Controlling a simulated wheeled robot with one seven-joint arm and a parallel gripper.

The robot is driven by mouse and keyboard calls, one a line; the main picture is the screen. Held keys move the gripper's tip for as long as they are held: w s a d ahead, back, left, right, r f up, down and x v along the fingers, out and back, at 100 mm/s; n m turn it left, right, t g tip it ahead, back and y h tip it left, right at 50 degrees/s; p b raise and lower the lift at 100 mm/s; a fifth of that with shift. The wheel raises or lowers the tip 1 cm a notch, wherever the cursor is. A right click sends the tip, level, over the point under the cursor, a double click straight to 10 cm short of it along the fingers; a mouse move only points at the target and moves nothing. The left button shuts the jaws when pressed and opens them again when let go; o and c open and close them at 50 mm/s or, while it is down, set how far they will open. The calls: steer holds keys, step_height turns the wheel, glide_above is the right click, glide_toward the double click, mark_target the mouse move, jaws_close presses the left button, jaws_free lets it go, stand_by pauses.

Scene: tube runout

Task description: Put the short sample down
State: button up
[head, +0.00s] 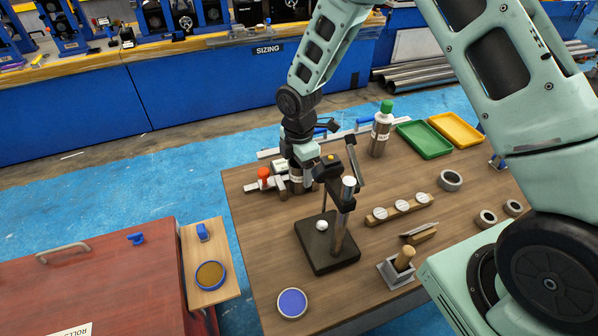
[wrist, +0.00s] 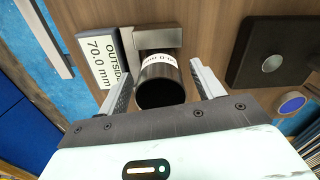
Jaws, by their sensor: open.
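The short sample (wrist: 162,88), a dark metal tube with a white printed band, stands on the wooden table in the wrist view, its dark round end facing the camera. My gripper (wrist: 165,66) is open, with one finger on each side of the tube. A small gap shows at the right finger; contact at the left finger is unclear. In the head view my gripper (head: 296,172) is low at the table's left back part, and the sample (head: 297,187) is partly hidden there. A grey block and a plate (wrist: 101,60) reading "OUTSIDE 70.0 mm" lie close beside the tube.
A stand with a black base (head: 318,254) is in front of my gripper. An orange-capped item (head: 263,174) is close on the left. A green-capped bottle (head: 381,132), a green tray (head: 427,143) and a yellow tray (head: 458,131) are behind right.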

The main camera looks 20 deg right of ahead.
step_height(320, 180, up, 10)
steer(key=shift+r+b, duration=0.1)
steer(key=shift+b, duration=0.5)
steer(key=s+a+r+m, duration=0.3)
steer(key=s+r, duration=0.1)
steer(key=s, duration=0.4)
steer(key=s+a+r+m, duration=0.3)
steer(key=s+a+r, duration=0.1)
steer(key=s, duration=0.3)
steer(key=s+r+m, duration=0.1)
steer(key=s+m, duration=0.5)
steer(key=s, duration=0.8)
steer(key=shift+d+r+y, duration=0.15)
steer(key=shift+d+y, duration=0.1)
steer(key=shift+y, duration=0.05)
